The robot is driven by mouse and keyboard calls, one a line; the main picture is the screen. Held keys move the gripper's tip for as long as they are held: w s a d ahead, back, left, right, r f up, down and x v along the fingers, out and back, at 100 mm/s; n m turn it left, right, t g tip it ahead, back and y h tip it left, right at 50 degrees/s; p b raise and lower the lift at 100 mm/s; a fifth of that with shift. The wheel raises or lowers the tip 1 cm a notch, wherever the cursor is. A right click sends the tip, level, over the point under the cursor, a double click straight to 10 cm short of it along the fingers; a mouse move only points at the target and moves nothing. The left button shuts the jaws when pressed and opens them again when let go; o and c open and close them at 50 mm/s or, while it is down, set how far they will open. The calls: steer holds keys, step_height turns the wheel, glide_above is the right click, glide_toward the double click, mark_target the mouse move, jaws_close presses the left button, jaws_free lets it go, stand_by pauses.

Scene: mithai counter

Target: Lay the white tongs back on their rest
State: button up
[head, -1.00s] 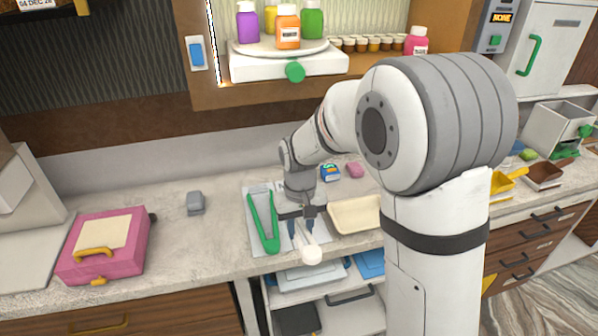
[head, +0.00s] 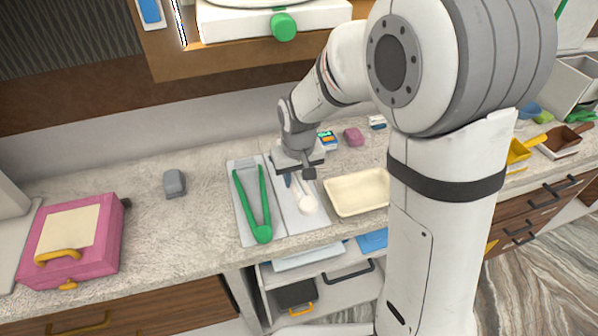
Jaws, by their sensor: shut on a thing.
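The grey rest board (head: 243,219) lies on the counter near its front edge. Green tongs (head: 262,232) lie open in a V on its left part. My gripper (head: 299,184) points down over the board's right part, shut on the white tongs (head: 308,204). Their round white end sticks out toward the front, over the board and right of the green tongs. The rest of the white tongs is mostly hidden by my gripper. I cannot tell whether they touch the board.
A cream tray (head: 345,209) stands close on the right. A pink case (head: 96,222) and a small grey object (head: 174,183) are to the left, with bare counter between. A small blue box (head: 327,140) and a pink block (head: 353,137) sit behind. An open shelf is below the front edge.

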mark_target(296, 207)
step_height(296, 207, down, 9)
steer(key=b, duration=0.5)
steer(key=shift+s+a+r+b, duration=0.1)
steer(key=shift+r+b, duration=0.1)
steer(key=shift+b, duration=0.2)
steer(key=o, duration=2.1)
steer(key=shift+r, duration=0.15)
steer(key=r, duration=0.5)
steer(key=s+r, duration=0.1)
steer(key=r, duration=0.1)
steer(key=shift+r, duration=0.25)
